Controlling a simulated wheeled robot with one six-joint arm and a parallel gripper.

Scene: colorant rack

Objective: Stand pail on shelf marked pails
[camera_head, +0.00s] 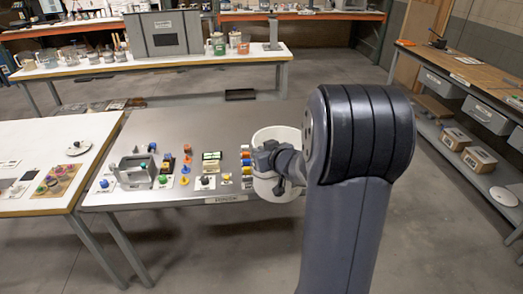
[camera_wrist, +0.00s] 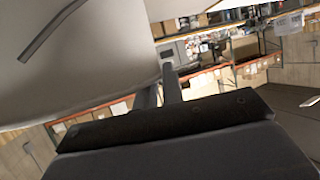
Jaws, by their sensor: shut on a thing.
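A white pail (camera_head: 264,188) is at the right end of the grey metal table in the head view, its open top facing up. The gripper's fingers (camera_wrist: 171,85) reach up to the pail's edge there. I cannot tell whether the pail rests on the table or hangs above it. No shelf label reading pails is legible.
The grey table (camera_head: 220,110) holds small coloured parts left of the pail. A white-topped table (camera_head: 20,140) adjoins it. A long bench (camera_head: 130,66) with containers stands behind. A wooden bench (camera_head: 460,70) with grey drawers and a lower shelf is at right. Floor between is clear.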

